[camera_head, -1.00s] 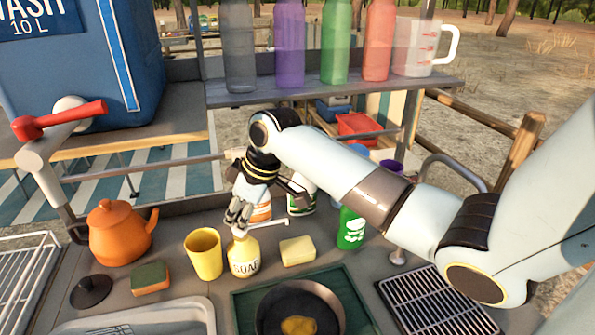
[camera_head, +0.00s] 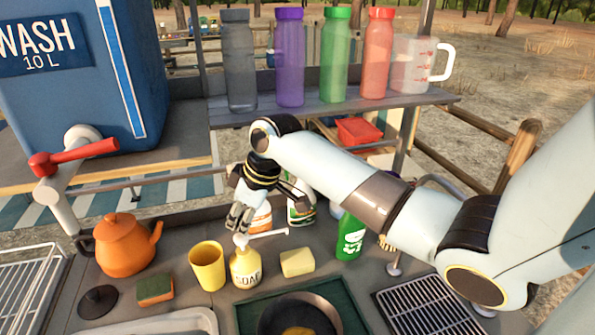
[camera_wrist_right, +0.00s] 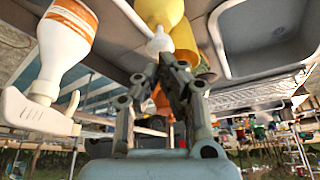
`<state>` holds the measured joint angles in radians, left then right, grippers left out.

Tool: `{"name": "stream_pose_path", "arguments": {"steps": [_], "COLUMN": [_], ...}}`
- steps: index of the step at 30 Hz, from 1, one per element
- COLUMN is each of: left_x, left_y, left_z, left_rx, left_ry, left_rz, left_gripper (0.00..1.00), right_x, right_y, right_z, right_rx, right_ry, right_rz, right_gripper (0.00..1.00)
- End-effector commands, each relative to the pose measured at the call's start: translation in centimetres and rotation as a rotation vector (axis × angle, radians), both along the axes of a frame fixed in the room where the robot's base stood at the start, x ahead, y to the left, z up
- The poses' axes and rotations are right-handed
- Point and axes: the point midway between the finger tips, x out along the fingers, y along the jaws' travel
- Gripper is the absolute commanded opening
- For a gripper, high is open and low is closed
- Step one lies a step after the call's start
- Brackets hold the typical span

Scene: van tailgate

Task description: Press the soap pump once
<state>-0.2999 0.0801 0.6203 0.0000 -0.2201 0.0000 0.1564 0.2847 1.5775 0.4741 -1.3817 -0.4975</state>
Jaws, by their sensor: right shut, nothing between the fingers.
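The yellow soap bottle (camera_head: 246,269), labelled SOAP, stands upright on the counter. Its white pump spout (camera_head: 268,235) points right. My right gripper (camera_head: 238,228) points down just over the pump head, fingers shut and empty. In the right wrist view the bottle is inverted at the top (camera_wrist_right: 160,14), with its white pump (camera_wrist_right: 159,42) close by the fingertips of my right gripper (camera_wrist_right: 172,62). I cannot tell whether they touch the pump. My left gripper is out of view.
A yellow cup (camera_head: 207,266) stands left of the soap and a yellow sponge block (camera_head: 297,263) lies right of it. A green bottle (camera_head: 350,237) and white-orange spray bottles (camera_head: 261,217) stand behind. A pan (camera_head: 300,314) sits in front. A shelf (camera_head: 330,103) spans the back.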

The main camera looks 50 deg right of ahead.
Motion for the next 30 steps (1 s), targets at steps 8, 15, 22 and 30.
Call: {"name": "stream_pose_path", "arguments": {"steps": [8, 15, 22, 30], "left_x": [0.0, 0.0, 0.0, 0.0], "left_y": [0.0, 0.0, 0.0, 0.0], "left_z": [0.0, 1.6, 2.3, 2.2], "left_rx": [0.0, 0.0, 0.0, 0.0], "left_ry": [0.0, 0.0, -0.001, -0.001], "left_rz": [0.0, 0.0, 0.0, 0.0], "left_gripper": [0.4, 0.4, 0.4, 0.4], "right_x": [0.0, 0.0, 0.1, 0.0], "right_y": [0.0, 0.0, 0.0, 0.0], "right_z": [0.0, 1.5, 3.6, 6.0], "right_rx": [0.0, 0.0, 0.0, 0.0], "right_ry": [-0.001, -0.001, -0.003, -0.001], "right_rz": [0.0, 0.0, 0.001, 0.001], "right_gripper": [0.0, 0.0, 0.0, 0.0]}}
